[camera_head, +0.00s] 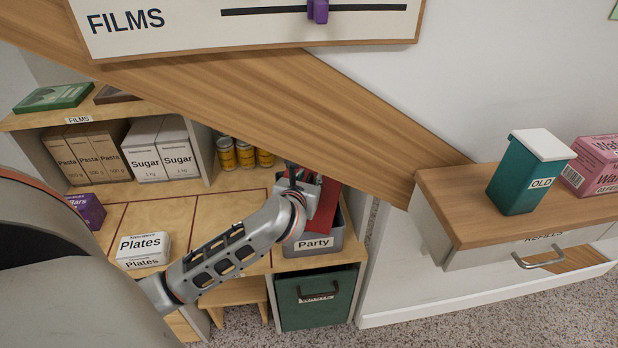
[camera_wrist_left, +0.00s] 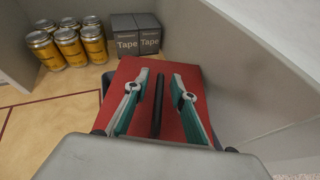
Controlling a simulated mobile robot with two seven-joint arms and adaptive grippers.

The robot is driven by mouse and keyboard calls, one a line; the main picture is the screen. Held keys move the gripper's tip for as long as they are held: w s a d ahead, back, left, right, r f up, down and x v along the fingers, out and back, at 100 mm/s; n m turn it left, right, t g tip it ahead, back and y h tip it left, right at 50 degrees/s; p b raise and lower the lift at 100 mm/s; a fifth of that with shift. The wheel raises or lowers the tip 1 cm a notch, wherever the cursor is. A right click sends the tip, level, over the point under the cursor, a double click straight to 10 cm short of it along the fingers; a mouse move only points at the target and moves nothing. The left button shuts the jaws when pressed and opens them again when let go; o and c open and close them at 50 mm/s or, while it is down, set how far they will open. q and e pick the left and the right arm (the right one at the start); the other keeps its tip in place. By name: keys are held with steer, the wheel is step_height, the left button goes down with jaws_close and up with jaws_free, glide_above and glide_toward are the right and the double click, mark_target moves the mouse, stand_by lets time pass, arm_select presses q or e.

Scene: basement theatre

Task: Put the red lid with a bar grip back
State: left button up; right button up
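The red lid (camera_head: 326,206) is above the grey bin labelled Party (camera_head: 314,244), at the right end of the wooden shelf under the slanted beam. In the head view it looks tilted and my gripper partly hides it. In the left wrist view the red lid (camera_wrist_left: 171,128) fills the middle, with its black bar grip (camera_wrist_left: 158,105) running lengthwise. My left gripper (camera_head: 300,178) has its fingers on either side of the bar, with red showing between each finger and the bar in the wrist view (camera_wrist_left: 159,82). Whether the lid rests fully on the bin is hidden. My right gripper is out of view.
Yellow cans (camera_wrist_left: 72,42) and dark Tape boxes (camera_wrist_left: 135,36) stand behind the lid. A pale slanted wall lies close on the right in the wrist view. A Plates stack (camera_head: 143,248) sits left of my arm. A green bin (camera_head: 318,298) is below.

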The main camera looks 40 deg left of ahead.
arm_select(q)
steer(key=shift+r, duration=0.15)
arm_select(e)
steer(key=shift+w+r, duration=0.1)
arm_select(q)
steer(key=shift+r, duration=0.35)
steer(key=p+v, duration=0.1)
steer(key=v, duration=0.1)
steer(key=shift+s+d+r, duration=0.2)
steer(key=shift+s, duration=0.05)
steer(key=p+v, duration=0.2)
steer(key=v, duration=0.6)
steer(key=shift+s+d, duration=0.15)
steer(key=shift+s, duration=0.15)
steer(key=shift+s+d, duration=0.1)
steer(key=shift+s, duration=0.2)
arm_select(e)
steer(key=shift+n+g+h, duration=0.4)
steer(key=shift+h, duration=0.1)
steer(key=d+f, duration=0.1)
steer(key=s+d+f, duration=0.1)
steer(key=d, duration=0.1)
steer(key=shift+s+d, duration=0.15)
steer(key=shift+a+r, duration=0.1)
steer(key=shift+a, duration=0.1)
